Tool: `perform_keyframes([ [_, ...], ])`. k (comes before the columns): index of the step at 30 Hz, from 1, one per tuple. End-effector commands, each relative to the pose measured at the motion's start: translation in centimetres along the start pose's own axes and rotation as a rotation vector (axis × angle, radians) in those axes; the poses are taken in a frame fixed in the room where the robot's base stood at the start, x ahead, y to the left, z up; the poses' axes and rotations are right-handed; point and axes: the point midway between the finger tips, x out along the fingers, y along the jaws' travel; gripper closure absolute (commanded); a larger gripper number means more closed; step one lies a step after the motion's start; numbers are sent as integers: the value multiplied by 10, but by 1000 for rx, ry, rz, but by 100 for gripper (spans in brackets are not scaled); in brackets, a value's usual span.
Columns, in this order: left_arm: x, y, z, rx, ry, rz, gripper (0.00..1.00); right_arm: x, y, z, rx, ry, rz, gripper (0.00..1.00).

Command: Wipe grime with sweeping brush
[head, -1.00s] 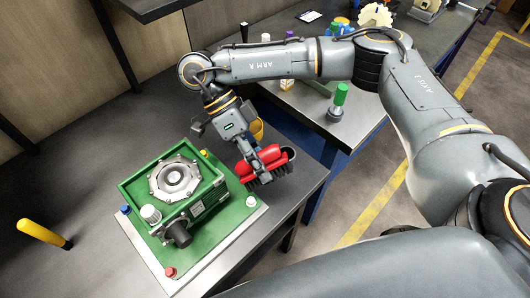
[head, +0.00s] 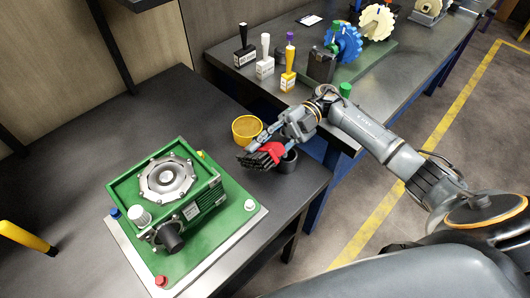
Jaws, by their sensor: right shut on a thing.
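My right gripper (head: 272,146) is shut on a red sweeping brush (head: 275,151) with dark bristles (head: 256,160). I cannot tell whether the bristles touch the table. A green machine (head: 200,206) with a round metal top stands on a grey-edged green base to the left of the brush, apart from it. No grime can be made out clearly. My left gripper is not in view.
A second table (head: 232,78) behind holds tools with black, white and yellow handles, and blue and cream gear wheels (head: 346,42). A yellow rod (head: 24,237) shows at the left edge. The dark table (head: 85,150) is clear left of the machine.

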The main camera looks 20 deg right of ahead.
Motion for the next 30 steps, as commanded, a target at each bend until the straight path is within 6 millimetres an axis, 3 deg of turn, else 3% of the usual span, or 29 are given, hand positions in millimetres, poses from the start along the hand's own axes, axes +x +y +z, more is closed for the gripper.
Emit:
perform_keyframes([
  [6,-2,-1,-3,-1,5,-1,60,0,0,1,-2,-1,32,92],
  [21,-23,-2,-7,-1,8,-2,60,47,2,0,-2,1,30,92],
  [30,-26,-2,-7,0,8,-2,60,56,1,2,-2,-1,30,92],
])
